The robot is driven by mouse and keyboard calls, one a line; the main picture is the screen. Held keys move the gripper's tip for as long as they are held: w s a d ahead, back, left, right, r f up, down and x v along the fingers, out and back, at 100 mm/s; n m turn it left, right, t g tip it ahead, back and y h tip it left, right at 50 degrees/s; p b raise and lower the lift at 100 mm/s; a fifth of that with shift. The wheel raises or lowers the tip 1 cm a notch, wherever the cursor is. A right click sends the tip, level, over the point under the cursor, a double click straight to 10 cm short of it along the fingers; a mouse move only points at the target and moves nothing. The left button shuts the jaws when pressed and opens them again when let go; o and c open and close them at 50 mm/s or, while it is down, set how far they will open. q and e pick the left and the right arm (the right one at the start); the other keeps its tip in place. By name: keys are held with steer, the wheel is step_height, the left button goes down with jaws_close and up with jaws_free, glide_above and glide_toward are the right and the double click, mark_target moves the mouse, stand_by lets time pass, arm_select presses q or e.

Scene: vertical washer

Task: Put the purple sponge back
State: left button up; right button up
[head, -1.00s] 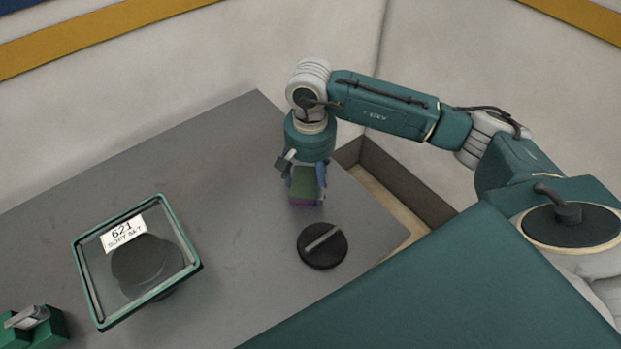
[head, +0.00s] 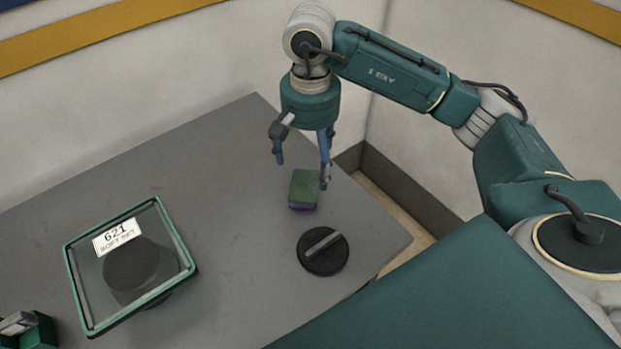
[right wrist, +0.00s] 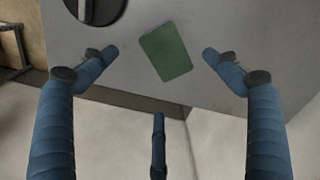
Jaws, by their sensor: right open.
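The purple sponge (head: 304,189) rests on the grey surface, with a green top and a purple lower edge. In the right wrist view its green top (right wrist: 166,51) lies between the spread fingers, farther away than they are. My right gripper (head: 302,172) is open and empty above the sponge, its fingers pointing down. It also shows in the right wrist view (right wrist: 160,55). One finger overlaps the sponge's right edge in the head view; I cannot tell whether they touch. My left gripper is not in view.
A black round knob (head: 323,251) sits just in front of the sponge, near the grey surface's (head: 225,190) right edge. A glass-topped, green-rimmed case (head: 185,237) labelled 621 stands at left. A green block (head: 38,331) is at the bottom left. Walls rise behind.

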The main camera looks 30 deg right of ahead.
step_height(320, 180, up, 4)
steer(key=shift+f, duration=0.1)
stand_by(0.5)
